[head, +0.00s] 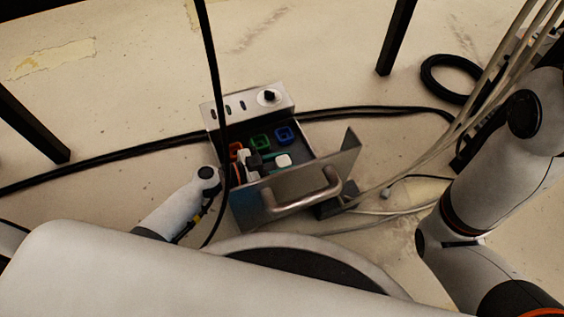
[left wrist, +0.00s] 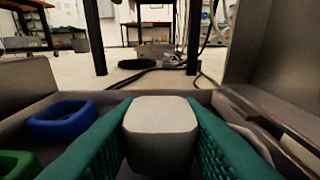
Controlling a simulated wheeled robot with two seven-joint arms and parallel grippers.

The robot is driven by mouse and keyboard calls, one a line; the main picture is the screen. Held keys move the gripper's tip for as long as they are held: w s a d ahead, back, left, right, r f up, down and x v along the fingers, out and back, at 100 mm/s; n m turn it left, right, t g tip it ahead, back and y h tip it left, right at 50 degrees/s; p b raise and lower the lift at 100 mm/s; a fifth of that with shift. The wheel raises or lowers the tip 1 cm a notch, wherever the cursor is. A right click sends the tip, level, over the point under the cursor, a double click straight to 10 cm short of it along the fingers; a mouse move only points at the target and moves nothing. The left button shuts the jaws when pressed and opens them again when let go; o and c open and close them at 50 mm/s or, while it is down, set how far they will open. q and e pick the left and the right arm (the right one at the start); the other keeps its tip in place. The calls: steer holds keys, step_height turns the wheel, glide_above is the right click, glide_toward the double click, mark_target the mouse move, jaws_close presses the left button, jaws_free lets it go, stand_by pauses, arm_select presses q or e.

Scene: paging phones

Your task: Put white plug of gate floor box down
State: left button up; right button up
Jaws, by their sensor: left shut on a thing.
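The gate floor box (head: 249,213) is an open metal box on the floor with a raised lid and a handle. The white plug (head: 283,160) is inside its walls, at the right of the interior. In the left wrist view the white plug (left wrist: 160,125) sits between the green fingers of my left gripper (head: 269,159), which is shut on it. I cannot tell whether the plug's underside touches the box floor. My right arm shows at the right, but its gripper is out of view.
Pale cables and a black coil (head: 448,80) lie to the right.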

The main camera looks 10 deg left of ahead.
arm_select(q)
steer(key=o, duration=1)
steer(key=shift+s+a+f, duration=0.1)
steer(key=shift+f, duration=0.6)
steer(key=shift+r, duration=0.1)
steer(key=shift+r+p, duration=0.3)
steer(key=shift+p, duration=0.1)
steer(key=shift+r+p, duration=0.35)
steer(key=shift+p, duration=0.2)
steer(key=p+v, duration=0.3)
steer(key=v, duration=0.7)
steer(key=shift+a+r, duration=0.1)
steer(key=shift+a, duration=0.05)
steer(key=shift+s+a, duration=0.45)
steer(key=shift+a, duration=0.15)
steer(key=shift+r, duration=0.1)
